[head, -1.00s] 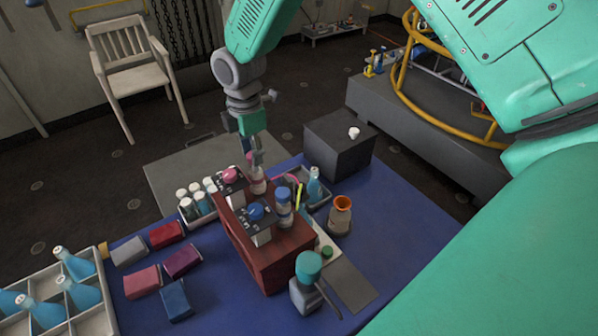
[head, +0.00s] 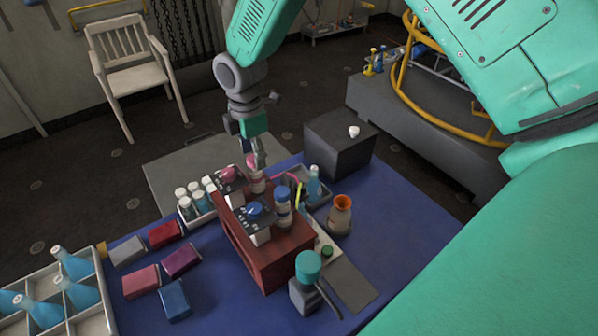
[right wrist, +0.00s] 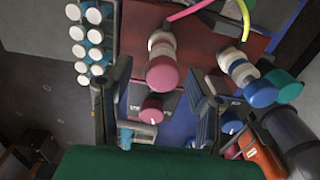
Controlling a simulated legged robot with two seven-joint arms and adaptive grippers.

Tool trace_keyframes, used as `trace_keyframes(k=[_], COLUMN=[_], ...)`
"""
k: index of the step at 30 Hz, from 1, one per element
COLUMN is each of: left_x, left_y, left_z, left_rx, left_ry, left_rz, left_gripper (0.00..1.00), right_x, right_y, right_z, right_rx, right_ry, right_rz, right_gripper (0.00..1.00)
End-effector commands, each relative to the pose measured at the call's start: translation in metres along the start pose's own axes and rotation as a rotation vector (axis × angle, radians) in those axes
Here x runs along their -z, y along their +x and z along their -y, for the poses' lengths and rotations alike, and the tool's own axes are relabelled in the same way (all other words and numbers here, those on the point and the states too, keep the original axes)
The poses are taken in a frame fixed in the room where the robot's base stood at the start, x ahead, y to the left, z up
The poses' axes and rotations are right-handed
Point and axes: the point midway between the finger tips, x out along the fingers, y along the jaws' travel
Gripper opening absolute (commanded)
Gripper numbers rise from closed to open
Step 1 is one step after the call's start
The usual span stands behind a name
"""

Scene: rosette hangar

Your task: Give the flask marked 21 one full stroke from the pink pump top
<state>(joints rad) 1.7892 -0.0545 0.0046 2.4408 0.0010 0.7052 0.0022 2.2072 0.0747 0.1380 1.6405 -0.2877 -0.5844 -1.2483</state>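A red stand (head: 270,258) on the blue table carries a pink pump top (head: 228,174) and a blue pump top (head: 254,209) on dark brackets. A pink-capped bottle (head: 257,184) and a blue-capped bottle (head: 283,207) stand behind them. My right gripper (head: 259,161) is above the pink-capped bottle. In the right wrist view its fingers (right wrist: 157,80) are apart and empty, with the pink pump top (right wrist: 152,110) and the pink-capped bottle (right wrist: 163,65) showing between them. Blue flasks (head: 75,264) sit in a pale divided crate (head: 101,285); I cannot read the number 21. My left gripper is out of view.
White-capped vials (head: 193,196) stand left of the stand. Several coloured boxes (head: 181,261) lie at the left. A teal-topped dispenser (head: 307,277) and an orange-rimmed jar (head: 341,214) stand to the right. The table's right side is mostly clear.

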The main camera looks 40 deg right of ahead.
Motion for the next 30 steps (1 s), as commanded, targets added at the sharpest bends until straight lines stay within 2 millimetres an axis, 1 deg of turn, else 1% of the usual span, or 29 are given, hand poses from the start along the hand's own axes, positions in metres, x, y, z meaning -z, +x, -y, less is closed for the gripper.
trace_keyframes(k=[17,20,30], left_x=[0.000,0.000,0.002], left_y=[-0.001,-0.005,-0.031], left_z=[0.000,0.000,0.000], left_rx=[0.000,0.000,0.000], left_ry=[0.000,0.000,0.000], left_rz=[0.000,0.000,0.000], left_gripper=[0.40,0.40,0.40], right_x=[0.005,0.005,0.005], right_y=[-0.001,-0.005,-0.033], right_z=[0.003,0.003,0.003], right_rx=[0.005,0.005,0.005], right_ry=[-0.002,-0.002,-0.002], right_rz=[-0.001,-0.002,-0.002], right_gripper=[0.47,0.47,0.47])
